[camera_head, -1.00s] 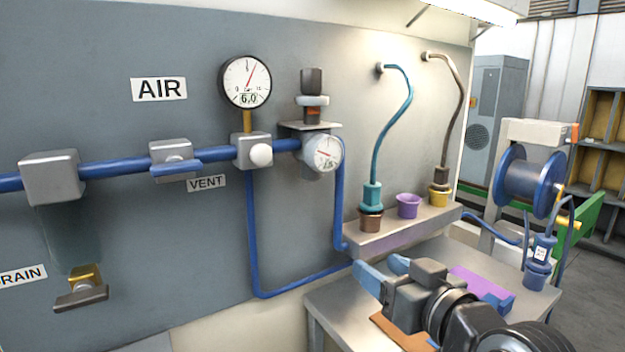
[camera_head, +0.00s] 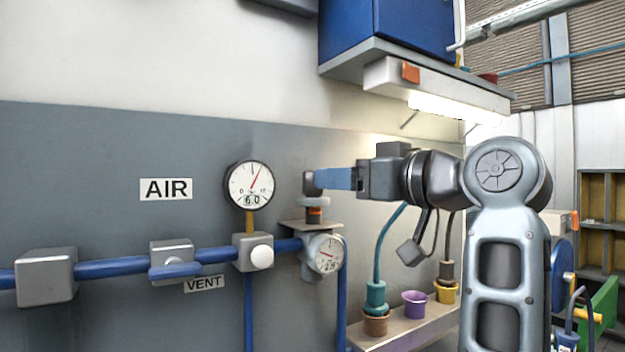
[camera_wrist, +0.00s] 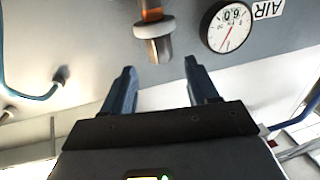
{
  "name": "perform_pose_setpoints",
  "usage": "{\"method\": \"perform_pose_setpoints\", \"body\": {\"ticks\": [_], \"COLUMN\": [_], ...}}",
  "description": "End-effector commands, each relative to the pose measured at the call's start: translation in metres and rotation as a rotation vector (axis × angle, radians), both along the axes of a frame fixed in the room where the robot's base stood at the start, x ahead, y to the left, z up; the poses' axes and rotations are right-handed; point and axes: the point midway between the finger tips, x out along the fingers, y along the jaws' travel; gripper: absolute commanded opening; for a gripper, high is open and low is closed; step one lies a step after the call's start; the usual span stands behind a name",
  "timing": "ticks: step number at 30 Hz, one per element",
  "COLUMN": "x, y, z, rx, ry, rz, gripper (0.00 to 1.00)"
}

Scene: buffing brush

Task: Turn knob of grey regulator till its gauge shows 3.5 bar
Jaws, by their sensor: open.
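The grey regulator (camera_head: 312,262) sits on the blue air pipe. Its dark grey knob (camera_head: 309,184) points up above a pale ring and an orange band. Its white gauge (camera_head: 325,254) faces outward with a red needle; its small digits are too blurred to read surely. My gripper (camera_head: 318,179) is level with the knob, coming from the right, its blue fingers partly overlapping the knob in the head view. In the wrist view, which is upside down, the open, empty fingers (camera_wrist: 160,66) point at the knob (camera_wrist: 159,49), which appears between and just beyond the tips.
A larger gauge (camera_head: 250,185) reading 6.0 stands left of the knob. A valve with a blue lever (camera_head: 175,270) and a VENT label is farther left. A shelf (camera_head: 425,322) with coloured cups and hoses is below my arm. A lamp (camera_head: 455,108) hangs above.

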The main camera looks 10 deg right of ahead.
Motion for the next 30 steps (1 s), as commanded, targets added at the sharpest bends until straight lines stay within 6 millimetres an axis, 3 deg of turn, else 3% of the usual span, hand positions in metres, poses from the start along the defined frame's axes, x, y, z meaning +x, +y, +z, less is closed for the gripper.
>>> {"method": "perform_pose_setpoints", "body": {"ticks": [15, 26, 30], "x": [0.059, 0.064, 0.063], "y": [0.032, 0.034, 0.034], "z": [0.000, -0.001, -0.001], "rx": [0.002, 0.001, 0.002], "ry": [0.002, 0.002, 0.001], "rz": [0.000, -0.001, -0.001], "gripper": [0.59, 0.58, 0.45]}}
